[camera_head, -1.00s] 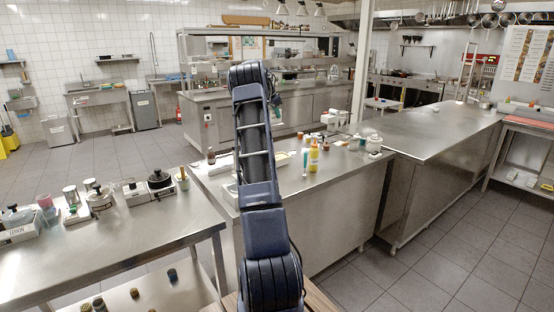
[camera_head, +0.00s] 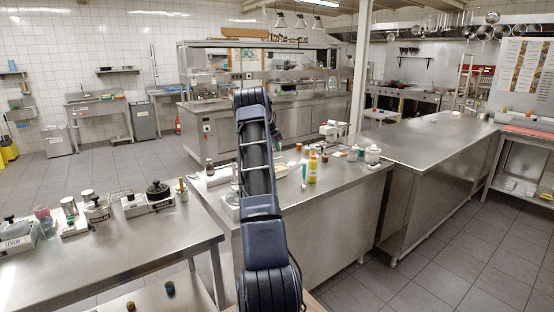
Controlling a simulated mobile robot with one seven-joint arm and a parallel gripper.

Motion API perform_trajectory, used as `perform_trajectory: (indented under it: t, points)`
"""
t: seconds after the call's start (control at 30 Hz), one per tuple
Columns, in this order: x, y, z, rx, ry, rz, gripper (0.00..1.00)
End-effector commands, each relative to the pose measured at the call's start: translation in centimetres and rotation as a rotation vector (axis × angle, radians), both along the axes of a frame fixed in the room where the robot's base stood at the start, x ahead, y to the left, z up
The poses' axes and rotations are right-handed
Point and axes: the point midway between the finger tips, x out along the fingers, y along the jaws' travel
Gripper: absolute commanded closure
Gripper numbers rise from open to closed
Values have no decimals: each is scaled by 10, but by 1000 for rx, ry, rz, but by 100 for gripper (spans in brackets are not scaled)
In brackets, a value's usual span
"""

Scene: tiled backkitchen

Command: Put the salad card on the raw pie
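I cannot make out the salad card or the raw pie; things on the counters are too small to tell. My dark arm rises through the middle of the head view and hides part of the middle steel counter (camera_head: 345,187). A small dark part shows just right of the arm's upper link, but no fingers show. My gripper is hidden behind the arm.
The middle counter holds a yellow bottle (camera_head: 312,168), a dark bottle (camera_head: 210,167), and white jars (camera_head: 372,154). The left steel table (camera_head: 150,237) holds a black pot (camera_head: 158,190) on a scale. A long bare counter (camera_head: 430,138) stands at right.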

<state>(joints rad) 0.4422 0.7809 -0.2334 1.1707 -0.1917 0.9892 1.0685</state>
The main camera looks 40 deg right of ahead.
Motion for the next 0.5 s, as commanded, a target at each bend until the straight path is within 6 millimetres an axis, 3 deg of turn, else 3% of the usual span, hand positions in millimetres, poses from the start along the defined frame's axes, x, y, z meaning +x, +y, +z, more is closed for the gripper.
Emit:
perform_trajectory:
  t: [0.27, 0.5]
  points:
    - [0, 0, -18, 1, 0, 0, 100]
    - [-1, 0, -55, 1, 2, -1, 100]
